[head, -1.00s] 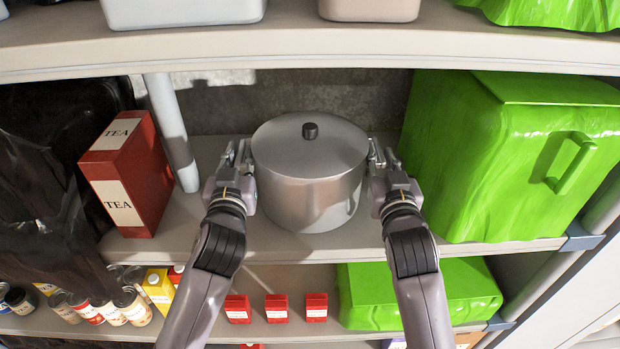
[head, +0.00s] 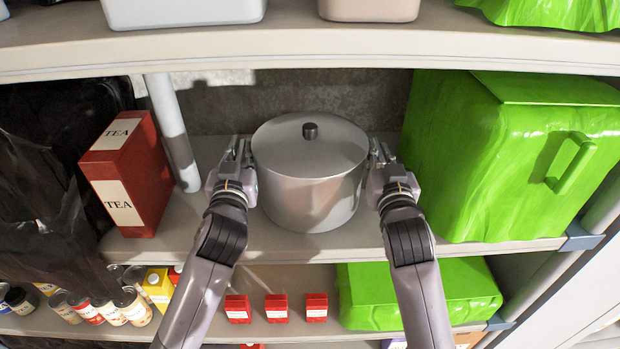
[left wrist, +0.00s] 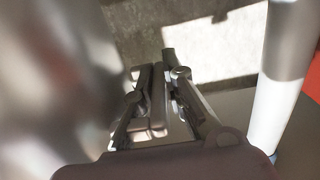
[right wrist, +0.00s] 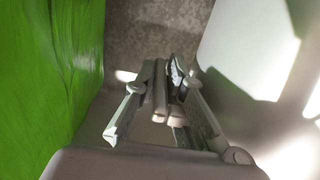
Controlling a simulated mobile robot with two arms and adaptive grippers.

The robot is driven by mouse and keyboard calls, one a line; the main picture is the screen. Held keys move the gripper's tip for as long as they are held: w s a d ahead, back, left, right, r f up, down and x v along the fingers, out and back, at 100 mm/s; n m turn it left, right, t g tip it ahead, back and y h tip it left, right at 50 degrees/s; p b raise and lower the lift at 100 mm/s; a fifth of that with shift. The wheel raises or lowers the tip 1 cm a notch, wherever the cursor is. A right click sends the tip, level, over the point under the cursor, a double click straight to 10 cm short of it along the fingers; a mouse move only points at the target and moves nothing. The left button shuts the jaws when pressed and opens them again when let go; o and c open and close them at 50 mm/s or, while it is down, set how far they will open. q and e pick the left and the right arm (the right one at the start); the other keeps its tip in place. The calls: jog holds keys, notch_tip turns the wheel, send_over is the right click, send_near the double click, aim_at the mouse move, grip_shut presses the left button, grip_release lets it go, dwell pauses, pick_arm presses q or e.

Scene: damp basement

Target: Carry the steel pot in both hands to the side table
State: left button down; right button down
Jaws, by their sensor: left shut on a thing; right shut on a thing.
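The steel pot (head: 305,190), a wide grey cylinder with a flat lid and black knob, stands upright on the middle shelf (head: 280,245). My left gripper (head: 240,150) is at the pot's left side, shut on its left handle, which the fingers mostly hide. My right gripper (head: 378,152) is at the right side, shut on the right handle, also mostly hidden. In the left wrist view, the fingers (left wrist: 155,100) are closed together beside the blurred pot wall (left wrist: 60,80). In the right wrist view, the fingers (right wrist: 165,95) are closed beside the pale pot wall (right wrist: 250,60).
A red tea box (head: 127,175) and a pale post (head: 172,130) stand left of the pot. A large green bin (head: 500,160) is close on the right. An upper shelf (head: 300,45) runs above. Small red boxes (head: 277,308) and cans sit on the shelf below.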

dwell(0.8)
